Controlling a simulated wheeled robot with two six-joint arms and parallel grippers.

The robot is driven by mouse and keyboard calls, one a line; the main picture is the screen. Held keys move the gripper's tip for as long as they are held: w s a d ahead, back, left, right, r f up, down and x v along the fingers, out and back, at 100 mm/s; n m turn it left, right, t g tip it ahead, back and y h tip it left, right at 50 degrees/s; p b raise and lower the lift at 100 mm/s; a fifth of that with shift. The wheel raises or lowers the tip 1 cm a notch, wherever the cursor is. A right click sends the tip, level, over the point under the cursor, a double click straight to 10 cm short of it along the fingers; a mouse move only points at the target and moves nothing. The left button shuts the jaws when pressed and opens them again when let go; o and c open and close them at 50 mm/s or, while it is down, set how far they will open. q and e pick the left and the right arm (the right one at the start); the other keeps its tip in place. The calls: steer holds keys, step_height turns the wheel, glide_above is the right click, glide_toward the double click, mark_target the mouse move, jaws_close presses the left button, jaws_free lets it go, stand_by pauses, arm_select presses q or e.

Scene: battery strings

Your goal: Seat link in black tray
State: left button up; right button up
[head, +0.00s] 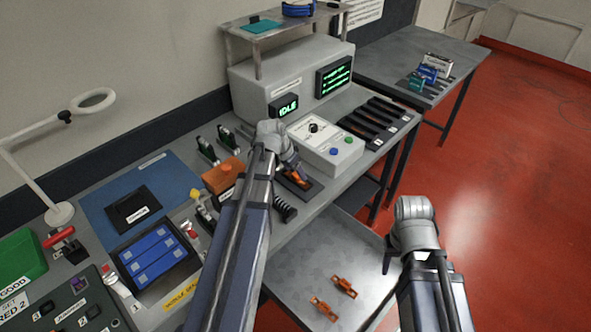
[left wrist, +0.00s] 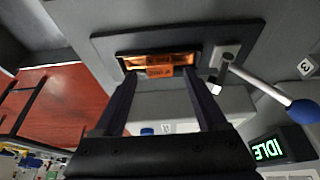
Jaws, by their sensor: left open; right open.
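A copper-orange link (left wrist: 157,62) with an orange printed tag lies in the recess of a black tray (left wrist: 103,47) in the left wrist view. In the head view the link (head: 297,179) and the black tray (head: 309,192) are partly hidden by my left arm. My left gripper (left wrist: 160,76) is open, its two fingers spread near the link's ends. I cannot tell whether the fingers touch it. Two more orange links (head: 345,286) (head: 323,308) lie on the lower grey shelf. My right gripper (head: 387,264) is open and empty above that shelf, mostly hidden by its wrist.
A lever with a blue knob (left wrist: 302,111) stands beside the tray. A control box (head: 335,150) and black slots (head: 377,122) lie to the right. The red floor (head: 520,190) is clear.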

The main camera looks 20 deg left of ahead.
arm_select(q)
steer(key=p+v, duration=0.8)
steer(key=v, duration=0.2)
steer(key=shift+r+p, duration=0.15)
steer(key=shift+p, duration=0.25)
steer(key=shift+s, duration=0.1)
steer(key=s+d+g+y, duration=0.1)
steer(key=s+d, duration=0.4)
steer(key=d, duration=0.3)
steer(key=s+d+f+g+y, duration=0.1)
steer(key=s+d+g, duration=0.1)
steer(key=s+d, duration=0.3)
steer(key=s+d+g, duration=0.1)
steer(key=s+d, duration=0.4)
steer(key=d, duration=0.8)
steer(key=shift+f+g+y, duration=0.3)
steer(key=shift+y, duration=0.1)
